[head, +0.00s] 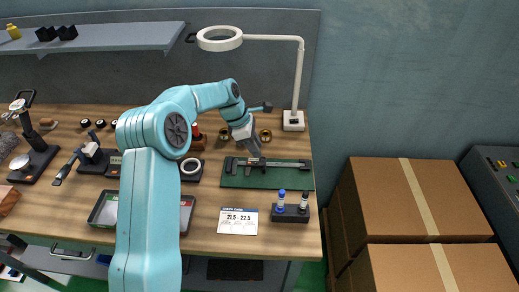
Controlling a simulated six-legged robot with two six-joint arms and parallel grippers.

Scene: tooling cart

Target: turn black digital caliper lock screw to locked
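The black digital caliper (286,163) lies lengthwise on a green mat (268,181) on the wooden cart top. Its jaws are toward the left end of the mat. The lock screw is too small to make out. My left gripper (255,150) points down just above the caliper's left part, near its head. Its fingers are small and seen from behind, so I cannot tell whether they are open or touch the caliper. My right gripper is not in view.
A ring lamp (219,39) on a white post stands behind the mat. A holder with two small bottles (291,213) and a card reading 21.5 - 22.5 (238,221) are in front. Brass rings (265,135) lie behind. Cardboard boxes (418,197) stand to the right.

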